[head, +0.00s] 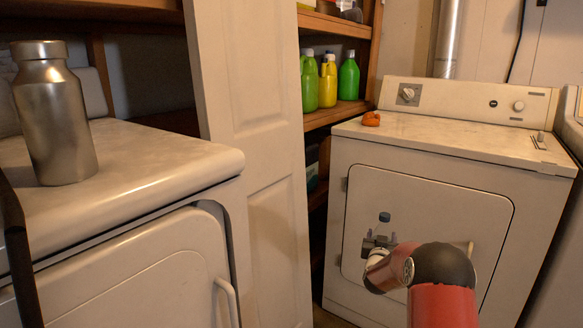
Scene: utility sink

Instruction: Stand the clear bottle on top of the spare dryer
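The clear bottle (383,229) with a blue cap is upright in my gripper (379,243), held in the air in front of the right-hand dryer's door. My gripper is shut on it, and my wrist hides its lower part. One white dryer (440,150) stands at the right with a control panel at its back. Another white machine that looks like a dryer (150,160) stands close at the left. The frame does not show which one is called spare. The bottle is lower than both tops.
A metal bottle (55,115) stands on the left machine's top. A small orange object (371,119) lies at the back left of the right dryer's top, which is otherwise mostly clear. A white panelled door (255,150) and shelves with green and yellow bottles (328,80) stand between the machines.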

